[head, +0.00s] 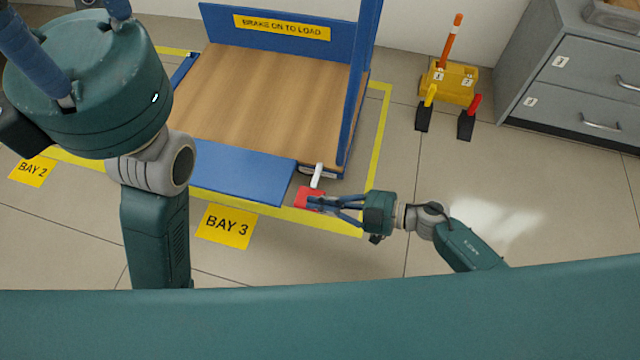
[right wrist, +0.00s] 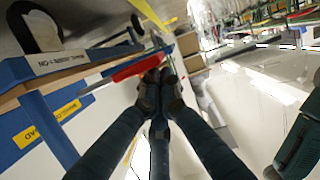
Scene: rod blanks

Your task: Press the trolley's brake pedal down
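The trolley has a wooden deck (head: 265,100), blue frame and a sign reading "BRAKE ON TO LOAD" (head: 282,27). Its brake pedal is a red pad (head: 304,194) on a short white lever (head: 317,175) at the deck's near right corner. My right gripper (head: 318,203) is at the pedal, its fingertips overlapping the red pad in the head view. In the right wrist view the fingertips (right wrist: 160,86) are together, with the red pedal (right wrist: 135,67) right by them. Whether they touch it, and how far down it is, I cannot tell.
Yellow tape (head: 383,110) edges the bay on the floor, with a "BAY 3" label (head: 226,227) in front. A yellow holder with wheel chocks (head: 449,82) and a grey drawer cabinet (head: 585,75) stand at the right. The floor between is clear.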

